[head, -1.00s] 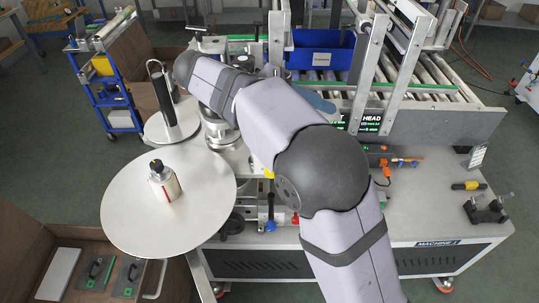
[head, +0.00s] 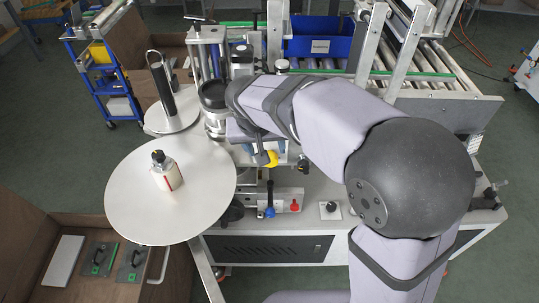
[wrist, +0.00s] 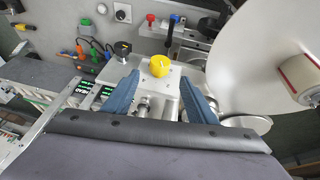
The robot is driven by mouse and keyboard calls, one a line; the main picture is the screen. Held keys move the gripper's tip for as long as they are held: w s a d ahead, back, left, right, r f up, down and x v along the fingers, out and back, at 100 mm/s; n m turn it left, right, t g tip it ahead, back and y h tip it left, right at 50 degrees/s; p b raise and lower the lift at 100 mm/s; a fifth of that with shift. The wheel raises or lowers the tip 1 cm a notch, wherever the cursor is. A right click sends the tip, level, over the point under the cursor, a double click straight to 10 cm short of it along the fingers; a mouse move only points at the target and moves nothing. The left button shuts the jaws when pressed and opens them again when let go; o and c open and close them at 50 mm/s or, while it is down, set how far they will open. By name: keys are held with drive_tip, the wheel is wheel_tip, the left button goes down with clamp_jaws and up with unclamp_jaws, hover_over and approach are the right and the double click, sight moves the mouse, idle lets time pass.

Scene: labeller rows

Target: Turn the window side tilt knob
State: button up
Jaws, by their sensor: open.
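A yellow knob (wrist: 160,65) stands on a bright metal block in the wrist view, and it also shows in the head view (head: 271,158). A black knob (wrist: 123,48) sits on the same block, to its left in the wrist view. I cannot tell from a label which is the window side tilt knob. My gripper (wrist: 160,78) is open, with its two blue fingers apart on either side of the yellow knob's line. I see nothing held between them. I cannot tell whether a finger touches the block. In the head view my arm hides most of the gripper.
A red knob (head: 294,206) and a blue-handled lever (head: 270,212) stand in front. A blue bin (head: 319,42) and roller conveyor lie behind.

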drive_tip(key=shift+p+x, duration=1)
drive_tip(key=shift+x, duration=2.65)
drive_tip(key=c, duration=1.1)
